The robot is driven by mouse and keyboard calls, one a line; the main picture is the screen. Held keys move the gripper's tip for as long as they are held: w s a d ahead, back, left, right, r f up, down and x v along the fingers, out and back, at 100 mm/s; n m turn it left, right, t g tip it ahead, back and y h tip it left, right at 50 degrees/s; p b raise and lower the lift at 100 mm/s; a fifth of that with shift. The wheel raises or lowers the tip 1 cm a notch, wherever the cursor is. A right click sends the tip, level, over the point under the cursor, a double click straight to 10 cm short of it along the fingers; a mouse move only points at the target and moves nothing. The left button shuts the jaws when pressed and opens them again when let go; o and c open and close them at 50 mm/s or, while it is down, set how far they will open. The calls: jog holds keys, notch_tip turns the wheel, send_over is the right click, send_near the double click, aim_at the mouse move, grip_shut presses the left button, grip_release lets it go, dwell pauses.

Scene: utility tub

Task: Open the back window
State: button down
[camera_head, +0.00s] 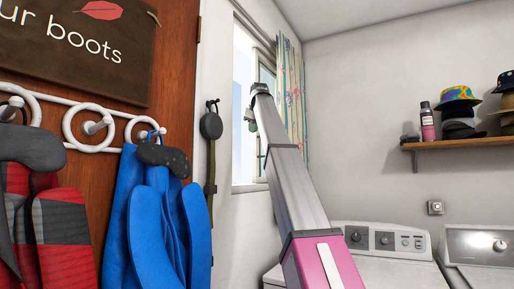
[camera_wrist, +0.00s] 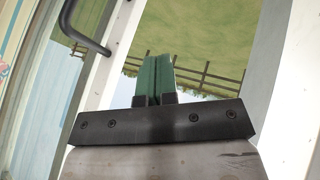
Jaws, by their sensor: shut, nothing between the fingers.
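The back window (camera_head: 242,75) is in the wall left of centre in the head view, partly behind my arm. In the wrist view its white sash frame (camera_wrist: 107,62) runs down the left side with a dark handle (camera_wrist: 83,30) on it. The sash appears to stand away from the white frame on the right, with grass and a fence showing between them. My gripper (camera_wrist: 157,75) has its green fingers together and empty, right of and below the handle, apart from it. In the head view my gripper (camera_head: 251,117) is at the window, small and partly hidden.
A patterned curtain (camera_head: 291,95) hangs at the window's right side. A washer (camera_head: 385,262) and another machine (camera_head: 485,245) stand below right. A shelf (camera_head: 470,142) with hats is on the right wall. Blue clothing (camera_head: 150,225) hangs from hooks at left.

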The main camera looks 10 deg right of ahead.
send_near(259, 156)
jog(key=shift+h, duration=0.3)
jog(key=w+a+f, duration=0.1)
jog(key=a, duration=0.1)
jog(key=w+a+f, duration=0.1)
jog(key=w+f, duration=0.1)
jog(key=shift+w+a, duration=0.15)
jog(key=shift+a, duration=0.25)
jog(key=shift+w+d, duration=0.35)
jog(key=shift+w, duration=0.05)
jog(key=w+d, duration=0.2)
jog(key=w, duration=0.1)
jog(key=shift+w+d, duration=0.2)
jog(key=shift+d, duration=0.05)
jog(key=shift+s+a, duration=0.1)
